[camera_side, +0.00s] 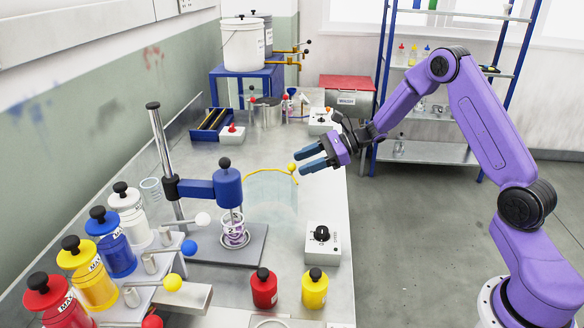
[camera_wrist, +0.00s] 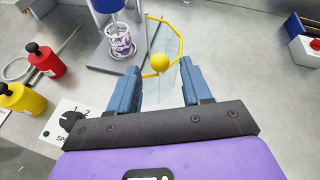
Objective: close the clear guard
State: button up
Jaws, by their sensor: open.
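The clear guard (camera_side: 271,196) is a see-through curved panel with a yellow rim and a yellow ball knob (camera_side: 292,167). It stands swung out to the right of the blue mixer head (camera_side: 228,188), so the mixer's front is uncovered. In the wrist view the knob (camera_wrist: 159,62) and the clear panel (camera_wrist: 168,72) lie just beyond my fingertips, near the middle of the gap. My gripper (camera_side: 306,158) is open and empty, just right of the knob in the side view. In the wrist view my two blue fingers (camera_wrist: 164,72) are spread apart. I cannot tell whether they touch the knob.
A dial box (camera_side: 322,242) and red (camera_side: 264,288) and yellow (camera_side: 315,289) bottles stand at the bench's front. Lidded coloured canisters (camera_side: 110,242) with levers stand left. A blue tray (camera_side: 212,124) and red-button box (camera_side: 232,133) sit behind. The bench around the guard is clear.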

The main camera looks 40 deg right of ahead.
aim_at(292, 169)
jog(key=shift+x, duration=2.2)
grip_shut()
